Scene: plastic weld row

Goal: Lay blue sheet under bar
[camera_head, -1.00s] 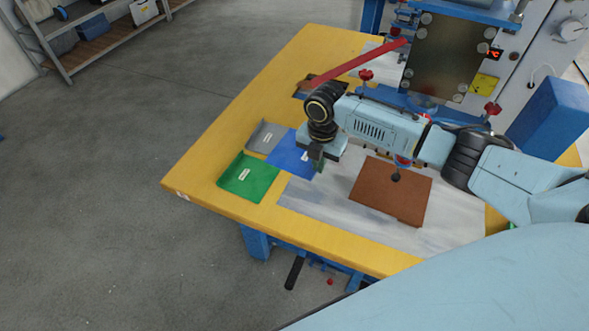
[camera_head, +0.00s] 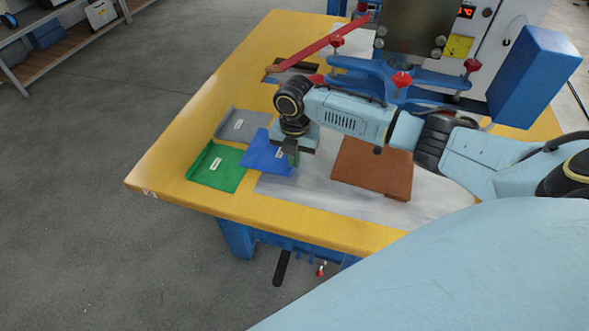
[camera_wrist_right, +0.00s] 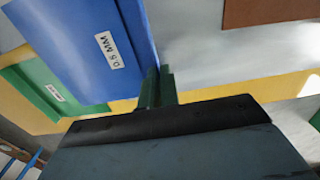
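The blue sheet (camera_head: 258,155), with a white label, is in the head view at the table's left front, its edge over the green sheet (camera_head: 212,168) and close to the grey sheet (camera_head: 240,125). My right gripper (camera_head: 292,158) is at the blue sheet's right edge. In the right wrist view its fingers (camera_wrist_right: 157,85) are shut on the edge of the blue sheet (camera_wrist_right: 85,45), labelled 0.5 MM. The blue crossbar (camera_head: 430,75) of the welding machine stands at the back, with red knobs; my forearm partly covers the area below it. My left gripper is out of view.
A brown sheet (camera_head: 372,168) lies on the pale plate (camera_head: 315,202) right of the gripper. A red lever (camera_head: 318,45) slants above the yellow table (camera_head: 195,95). A blue box (camera_head: 535,75) stands at the right. The table's left rear is clear.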

